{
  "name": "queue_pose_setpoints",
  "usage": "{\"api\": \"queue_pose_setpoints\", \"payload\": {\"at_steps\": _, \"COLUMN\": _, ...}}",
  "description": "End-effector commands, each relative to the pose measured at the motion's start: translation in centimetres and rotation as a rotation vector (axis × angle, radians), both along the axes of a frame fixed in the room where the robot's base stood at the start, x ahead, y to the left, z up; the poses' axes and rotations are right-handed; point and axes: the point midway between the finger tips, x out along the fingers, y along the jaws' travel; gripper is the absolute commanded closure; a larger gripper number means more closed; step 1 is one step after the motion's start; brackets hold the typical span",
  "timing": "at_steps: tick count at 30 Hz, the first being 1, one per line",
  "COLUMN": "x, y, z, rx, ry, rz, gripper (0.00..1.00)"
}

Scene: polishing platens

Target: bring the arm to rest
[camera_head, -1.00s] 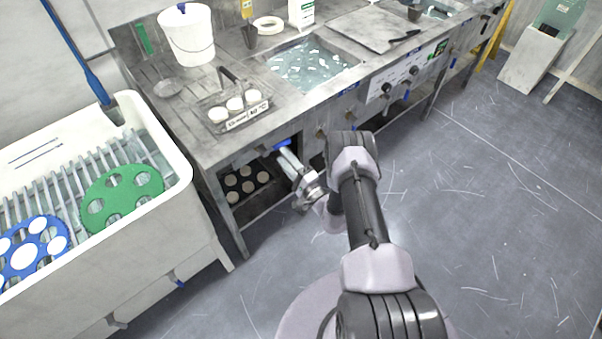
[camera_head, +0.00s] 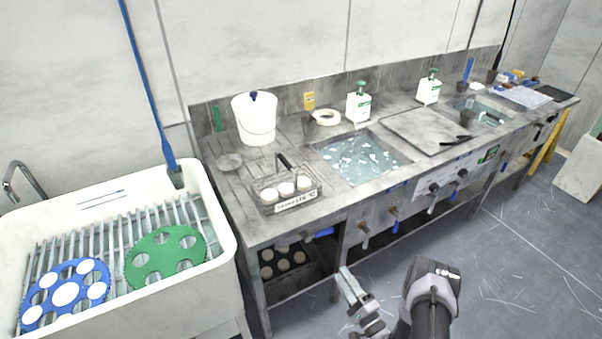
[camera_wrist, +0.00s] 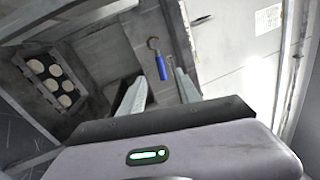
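My gripper (camera_head: 347,273) is at the lower middle of the head view, in front of the bench and below its top. The rest of my arm runs down out of the picture to the right of it. In the wrist view, the two fingers of my gripper (camera_wrist: 158,90) stand apart with nothing between them, so it is open and empty. A blue handle (camera_wrist: 161,67) under the bench shows beyond the gap between the fingers.
The steel bench (camera_head: 232,190) carries a white bucket (camera_head: 255,120), a basket of white pucks (camera_head: 287,190) and a water basin (camera_head: 362,158). A white sink (camera_head: 222,240) with a green platen (camera_head: 165,256) and a blue platen (camera_head: 65,292) stands at left. Floor at right is clear.

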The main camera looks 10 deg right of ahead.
Motion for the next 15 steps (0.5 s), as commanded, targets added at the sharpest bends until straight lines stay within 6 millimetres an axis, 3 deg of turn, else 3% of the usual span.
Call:
{"api": "queue_pose_setpoints", "payload": {"at_steps": 2, "x": 1.7, "y": 1.1, "z": 3.2, "rx": 0.008, "ry": -0.021, "rz": 0.101, "gripper": 0.6}}
{"api": "queue_pose_setpoints", "payload": {"at_steps": 4, "x": 3.7, "y": 3.6, "z": 8.4, "rx": 0.02, "ry": -0.032, "rz": 0.289, "gripper": 0.6}}
{"api": "queue_pose_setpoints", "payload": {"at_steps": 6, "x": 4.5, "y": 7.6, "z": 14.9, "rx": 0.015, "ry": -0.008, "rz": 0.535, "gripper": 0.6}}
{"api": "queue_pose_setpoints", "payload": {"at_steps": 8, "x": 3.8, "y": 11.4, "z": 20.2, "rx": -0.017, "ry": 0.051, "rz": 0.751, "gripper": 0.6}}
{"api": "queue_pose_setpoints", "payload": {"at_steps": 9, "x": 2.6, "y": 13.9, "z": 23.5, "rx": -0.059, "ry": 0.109, "rz": 0.886, "gripper": 0.6}}
{"api": "queue_pose_setpoints", "payload": {"at_steps": 12, "x": -2.3, "y": 18.9, "z": 29.7, "rx": -0.22, "ry": 0.299, "rz": 1.149, "gripper": 0.6}}
{"api": "queue_pose_setpoints", "payload": {"at_steps": 15, "x": -8.3, "y": 21.5, "z": 33.7, "rx": -0.454, "ry": 0.521, "rz": 1.273, "gripper": 0.6}}
